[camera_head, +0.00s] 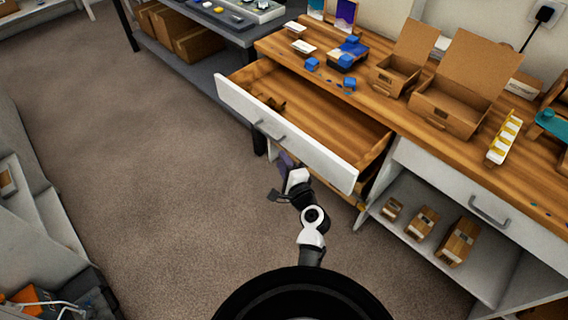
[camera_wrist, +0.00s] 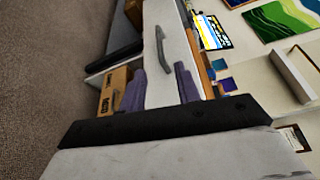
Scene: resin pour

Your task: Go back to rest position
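My gripper (camera_head: 286,162) is in front of and below the open drawer's white front (camera_head: 308,153), near its right half. In the wrist view its two purple fingers (camera_wrist: 161,82) stand apart with nothing between them. Beyond them a white front with a grey handle (camera_wrist: 162,48) shows. The drawer is pulled out from the wooden workbench (camera_head: 378,115). A small dark brown item (camera_head: 277,103) lies inside the drawer towards its left end.
Two open cardboard boxes (camera_head: 441,113) and small blue pieces (camera_head: 312,64) stand on the workbench. Small packed boxes (camera_head: 458,242) sit on the shelf below, right of my arm. A dark table (camera_head: 205,62) is at the back. The carpet (camera_head: 150,150) to the left is clear.

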